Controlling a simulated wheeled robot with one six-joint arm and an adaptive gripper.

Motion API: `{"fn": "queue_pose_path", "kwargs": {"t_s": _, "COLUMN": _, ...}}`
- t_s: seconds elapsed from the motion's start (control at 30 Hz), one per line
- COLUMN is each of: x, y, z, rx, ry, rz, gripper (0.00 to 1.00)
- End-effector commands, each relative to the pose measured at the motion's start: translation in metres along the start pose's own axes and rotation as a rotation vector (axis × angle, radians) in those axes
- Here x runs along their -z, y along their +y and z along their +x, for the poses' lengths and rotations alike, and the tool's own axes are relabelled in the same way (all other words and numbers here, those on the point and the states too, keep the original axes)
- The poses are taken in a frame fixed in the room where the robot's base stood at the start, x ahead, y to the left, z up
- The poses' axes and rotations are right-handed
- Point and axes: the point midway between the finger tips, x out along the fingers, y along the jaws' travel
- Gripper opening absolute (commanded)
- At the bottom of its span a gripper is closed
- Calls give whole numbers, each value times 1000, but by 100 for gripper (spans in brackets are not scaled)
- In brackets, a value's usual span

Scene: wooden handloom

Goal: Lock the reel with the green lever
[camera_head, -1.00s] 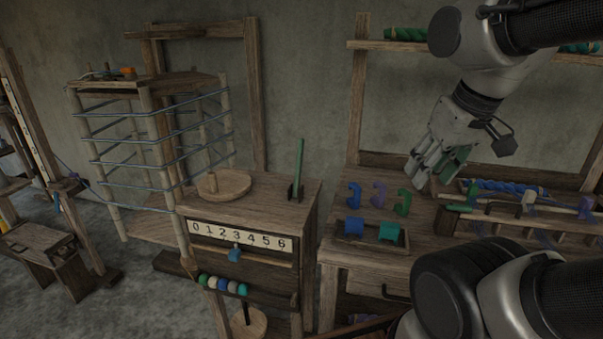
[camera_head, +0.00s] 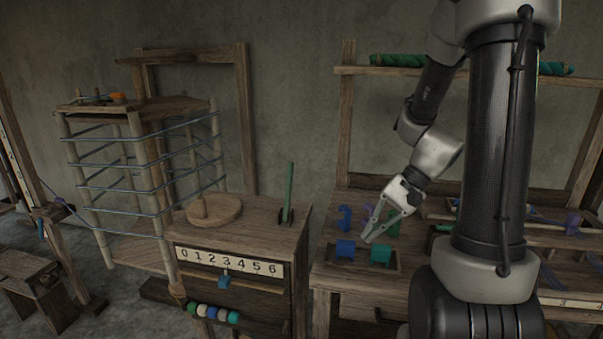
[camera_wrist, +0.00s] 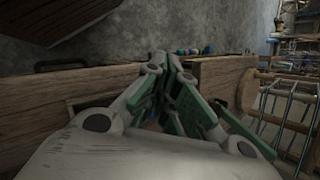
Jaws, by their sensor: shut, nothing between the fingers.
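The green lever (camera_head: 289,192) stands nearly upright near the right edge of the cabinet top (camera_head: 262,220). The reel (camera_head: 150,200), a wooden frame of posts wound with blue-grey yarn, stands left of the cabinet; it also shows at the right of the wrist view (camera_wrist: 290,118). My gripper (camera_head: 370,238) is shut and empty. It points down and left above the small tray on the right-hand table, to the right of the lever and apart from it. In the wrist view its fingertips (camera_wrist: 158,65) meet. I cannot make out the lever in the wrist view.
A tray (camera_head: 362,262) holding a blue and a teal piece lies under my gripper. A round wooden disc with a peg (camera_head: 222,211) sits on the cabinet. A number strip (camera_head: 228,261) runs along its front. Spools (camera_head: 405,60) lie on the shelf behind my arm.

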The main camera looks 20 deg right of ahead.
Motion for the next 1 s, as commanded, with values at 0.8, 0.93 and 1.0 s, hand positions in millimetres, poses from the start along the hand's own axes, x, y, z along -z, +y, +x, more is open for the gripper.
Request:
{"fn": "queue_pose_path", "kwargs": {"t_s": 0.8, "x": 172, "y": -182, "z": -24, "rx": 981, "ry": 205, "rz": 122, "gripper": 0}}
{"fn": "queue_pose_path", "kwargs": {"t_s": 0.93, "x": 171, "y": -181, "z": -24, "rx": 980, "ry": 204, "rz": 122, "gripper": 0}}
{"fn": "queue_pose_path", "kwargs": {"t_s": 1.0, "x": 171, "y": -181, "z": -24, "rx": 979, "ry": 204, "rz": 122, "gripper": 0}}
